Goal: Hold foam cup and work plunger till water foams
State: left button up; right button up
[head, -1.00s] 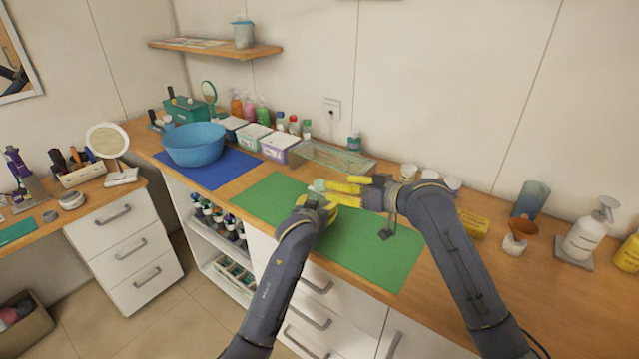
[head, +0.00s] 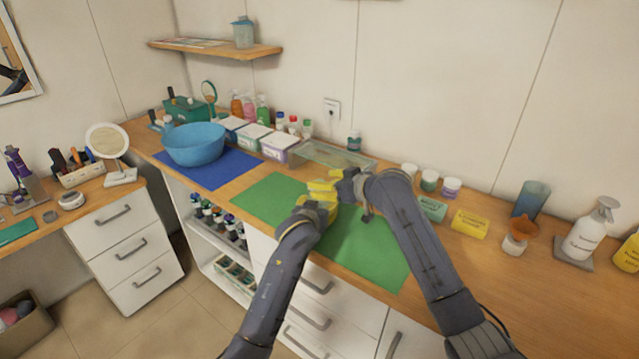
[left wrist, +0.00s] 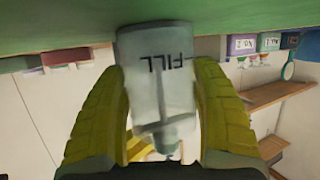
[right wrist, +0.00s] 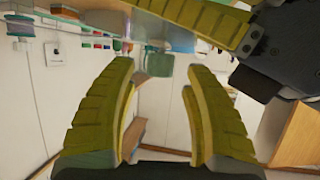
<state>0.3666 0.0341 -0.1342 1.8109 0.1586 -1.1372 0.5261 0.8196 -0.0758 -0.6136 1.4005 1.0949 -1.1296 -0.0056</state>
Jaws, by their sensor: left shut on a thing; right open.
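The foam cup (left wrist: 155,65), a pale translucent cup marked FILL, is between the two fingers of my left gripper (left wrist: 160,110) in the upside-down left wrist view. The plunger (left wrist: 158,128) shows as a grey bar and stem at the cup's lower end there. The left gripper is shut on the cup over the green mat (head: 365,250). In the head view the fingers hide the cup. My right gripper (right wrist: 160,85) is open, its fingers (head: 322,186) close above the left gripper in the head view. I cannot tell whether it touches the plunger.
A blue bowl (head: 194,145) stands on a blue mat at left. A glass tray (head: 335,155) lies behind the grippers. Small jars (head: 430,179), a green box (head: 433,209), a yellow box (head: 470,223) and a pump bottle (head: 588,232) stand at right. The mat's front is clear.

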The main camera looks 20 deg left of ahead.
jog(key=shift+x, duration=1.2)
jog(key=shift+c, duration=0.2)
grip_shut()
